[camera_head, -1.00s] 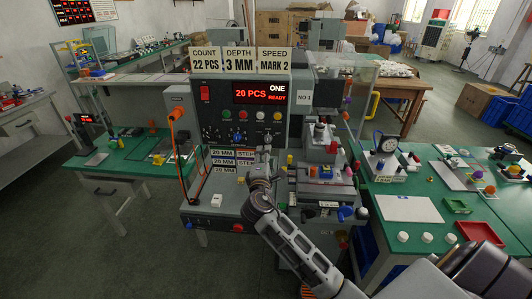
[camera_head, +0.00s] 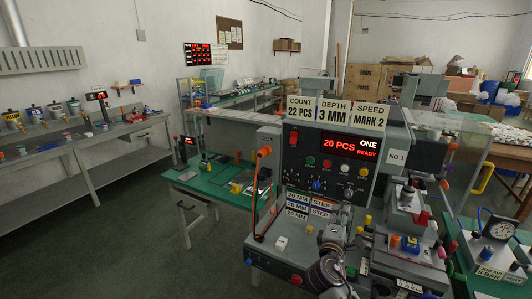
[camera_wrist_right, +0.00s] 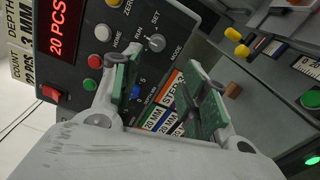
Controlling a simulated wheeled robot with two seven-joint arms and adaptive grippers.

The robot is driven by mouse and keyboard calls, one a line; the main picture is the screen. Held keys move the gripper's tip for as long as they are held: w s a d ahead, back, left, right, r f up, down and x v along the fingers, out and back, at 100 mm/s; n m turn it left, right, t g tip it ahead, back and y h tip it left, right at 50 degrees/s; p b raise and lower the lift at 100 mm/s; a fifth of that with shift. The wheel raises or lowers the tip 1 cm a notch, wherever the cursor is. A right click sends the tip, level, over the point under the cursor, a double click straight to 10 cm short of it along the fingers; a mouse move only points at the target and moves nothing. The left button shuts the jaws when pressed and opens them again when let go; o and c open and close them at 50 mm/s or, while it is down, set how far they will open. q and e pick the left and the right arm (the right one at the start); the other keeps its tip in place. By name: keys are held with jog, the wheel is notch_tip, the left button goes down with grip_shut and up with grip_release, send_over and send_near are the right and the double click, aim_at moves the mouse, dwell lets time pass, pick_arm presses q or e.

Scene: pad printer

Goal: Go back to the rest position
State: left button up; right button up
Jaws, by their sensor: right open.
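The pad printer (camera_head: 395,175) stands right of centre in the head view. My right gripper (camera_head: 336,234) is in front of the machine, below the panel, seen small and partly behind my own wrist. In the right wrist view its two green-padded fingers (camera_wrist_right: 165,92) are spread apart with nothing between them. Beyond them are the panel's buttons, the mode dial (camera_wrist_right: 157,42) and the coloured step labels (camera_wrist_right: 165,108). My left gripper is not in view.
A green side table (camera_head: 215,186) stands left of the printer. A grey bench (camera_head: 75,137) with pots lines the left wall. A pressure gauge (camera_head: 499,229) stands on the right. The floor (camera_head: 130,240) at front left is clear.

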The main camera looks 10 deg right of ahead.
notch_tip(320, 180, down, 33)
jog(key=s+a+g+y, duration=0.2)
jog(key=g+y, duration=0.2)
jog(key=y, duration=0.1)
jog(key=s+a+f+m+g+y, duration=0.1)
jog(key=s+f+m+g, duration=0.1)
jog(key=s+f, duration=0.7)
jog(key=s+f+m+g+y, duration=0.1)
jog(key=s+f+g+y, duration=0.3)
jog(key=f, duration=0.9)
jog(key=s+f+m+g, duration=0.1)
jog(key=s+f, duration=0.5)
jog(key=s, duration=0.6)
jog(key=s+f+m+g, duration=0.1)
jog(key=s+f+m, duration=0.3)
jog(key=s, duration=0.8)
jog(key=s+f+m+g, duration=0.1)
jog(key=s+f+m, duration=0.2)
jog(key=s+f, duration=0.4)
jog(key=s, duration=0.5)
jog(key=shift+s+a+f+g, duration=0.15)
jog(key=shift+s+f+g, duration=0.15)
jog(key=shift+s+g, duration=0.1)
